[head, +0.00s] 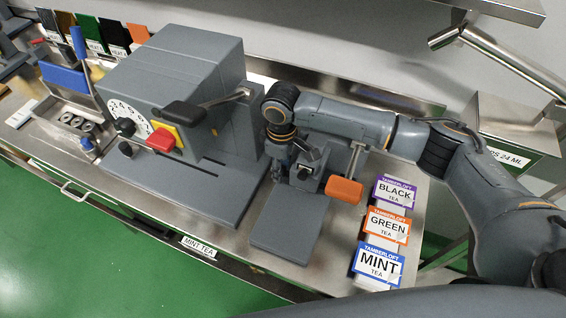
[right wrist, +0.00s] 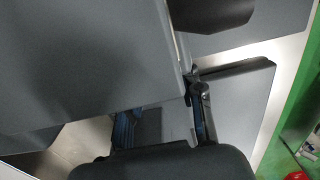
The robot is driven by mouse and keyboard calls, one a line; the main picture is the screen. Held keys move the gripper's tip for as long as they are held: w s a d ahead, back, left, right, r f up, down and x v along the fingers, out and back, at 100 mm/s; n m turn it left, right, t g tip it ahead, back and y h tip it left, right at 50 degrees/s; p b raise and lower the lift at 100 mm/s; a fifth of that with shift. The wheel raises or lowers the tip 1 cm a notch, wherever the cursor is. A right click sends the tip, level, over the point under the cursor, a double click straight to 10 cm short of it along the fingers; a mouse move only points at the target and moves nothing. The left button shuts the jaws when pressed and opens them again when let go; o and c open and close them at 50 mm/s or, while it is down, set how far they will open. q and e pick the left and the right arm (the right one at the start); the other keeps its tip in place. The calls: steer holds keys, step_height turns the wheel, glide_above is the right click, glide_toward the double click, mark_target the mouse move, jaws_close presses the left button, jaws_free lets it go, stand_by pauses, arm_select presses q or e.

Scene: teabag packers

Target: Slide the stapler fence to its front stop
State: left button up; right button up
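The stapler (head: 290,222) is the grey unit with a flat base plate and an orange-handled lever (head: 345,190), right of the large grey machine. My right gripper (head: 302,172) points down over the back of its base, beside the lever. In the right wrist view its two dark fingers (right wrist: 162,122) stand apart, with grey plate showing between them. A large grey surface close to the camera hides part of the left finger. The fence cannot be clearly made out; the gripper and arm cover that area. My left gripper is not in view.
The large grey machine (head: 185,75), with a dial, red knob and black lever, stands close on the left. Black, green and mint tea boxes (head: 388,226) line the right side of the steel counter (head: 325,262). A steel box (head: 515,125) stands at the back right.

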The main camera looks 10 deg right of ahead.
steer(key=shift+w+d+r, duration=0.1)
steer(key=shift+w+r, duration=0.05)
steer(key=shift+r, duration=0.2)
step_height(320, 180, up, 11)
steer(key=shift+r, duration=0.2)
steer(key=shift+f, duration=0.1)
stand_by(0.5)
